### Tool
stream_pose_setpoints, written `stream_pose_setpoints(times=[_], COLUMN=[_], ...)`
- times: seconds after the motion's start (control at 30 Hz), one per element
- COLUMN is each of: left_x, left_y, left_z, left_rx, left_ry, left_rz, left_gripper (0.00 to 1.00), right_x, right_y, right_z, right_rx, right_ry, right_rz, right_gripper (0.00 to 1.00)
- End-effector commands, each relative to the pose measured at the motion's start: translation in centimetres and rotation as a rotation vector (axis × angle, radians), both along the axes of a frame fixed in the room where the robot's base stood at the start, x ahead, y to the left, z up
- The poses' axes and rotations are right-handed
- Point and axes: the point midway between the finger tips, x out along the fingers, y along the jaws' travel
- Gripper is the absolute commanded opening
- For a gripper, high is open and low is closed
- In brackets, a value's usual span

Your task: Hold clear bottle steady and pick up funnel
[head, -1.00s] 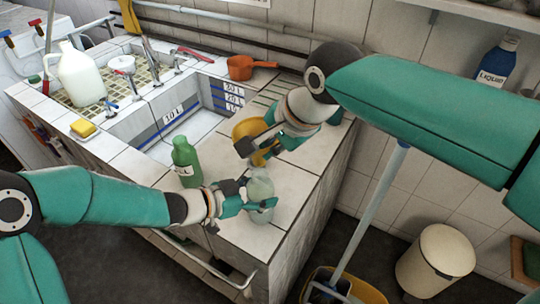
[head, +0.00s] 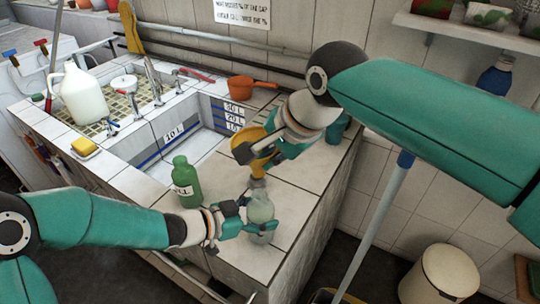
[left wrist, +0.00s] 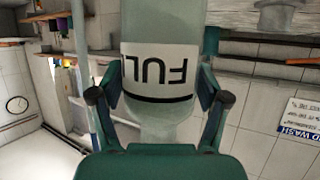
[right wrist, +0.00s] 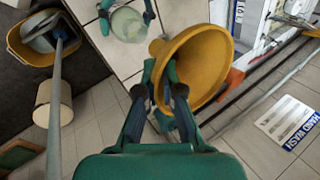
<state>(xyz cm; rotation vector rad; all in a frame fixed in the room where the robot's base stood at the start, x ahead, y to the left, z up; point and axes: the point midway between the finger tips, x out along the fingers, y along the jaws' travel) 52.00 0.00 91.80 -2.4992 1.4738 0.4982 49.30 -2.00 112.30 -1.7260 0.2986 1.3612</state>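The clear bottle (head: 261,212) stands upright near the front of the tiled counter. My left gripper (head: 245,222) is closed around it. In the left wrist view the bottle (left wrist: 160,62) sits between both fingers, its label reading FULL upside down. The yellow funnel (head: 250,143) is held by my right gripper (head: 274,150), tilted, behind and above the bottle and apart from it. In the right wrist view the fingers pinch the funnel (right wrist: 200,62) at its side. The bottle's open top (right wrist: 127,24) shows beyond it. The fingers partly hide the funnel in the head view.
A green bottle (head: 185,182) stands left of the clear bottle, close to my left arm. The sink basin (head: 190,150) lies behind it. An orange pot (head: 250,88), a white jug (head: 82,95) and a yellow sponge (head: 84,147) are farther back. The counter's right edge drops to the floor.

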Motion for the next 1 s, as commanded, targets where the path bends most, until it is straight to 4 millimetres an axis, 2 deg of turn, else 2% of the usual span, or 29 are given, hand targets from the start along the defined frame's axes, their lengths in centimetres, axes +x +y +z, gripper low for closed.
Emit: stream_pose_setpoints(times=[0.03, 0.07, 0.37, 0.53, 0.67, 1.0], left_x=[0.0, 0.0, 0.0, -0.3, -1.0, -4.0], left_y=[0.0, 0.0, 0.0, 0.7, 2.2, 7.6], left_z=[0.0, 0.0, 0.0, 0.3, 1.0, 3.5], left_rx=[0.000, 0.000, 0.000, 0.001, 0.000, 0.001], left_ry=[0.000, 0.000, 0.000, -0.001, -0.002, -0.002], left_rz=[0.000, 0.000, 0.000, 0.001, 0.005, 0.005], left_gripper=[0.89, 0.94, 0.94, 0.94, 0.94, 0.94], right_x=[0.0, 0.0, 0.0, 0.0, 0.0, 0.0], right_y=[0.0, 0.0, 0.0, 0.0, 0.0, 0.0], right_z=[0.0, 0.0, 0.0, 0.0, 0.0, 0.0], right_rx=[0.000, 0.000, 0.000, 0.000, 0.000, 0.000], right_ry=[0.000, 0.000, 0.000, 0.000, 0.000, 0.000], right_rz=[0.000, 0.000, 0.000, 0.000, 0.000, 0.000], right_gripper=[0.00, 0.00, 0.00, 0.00, 0.00, 0.00])
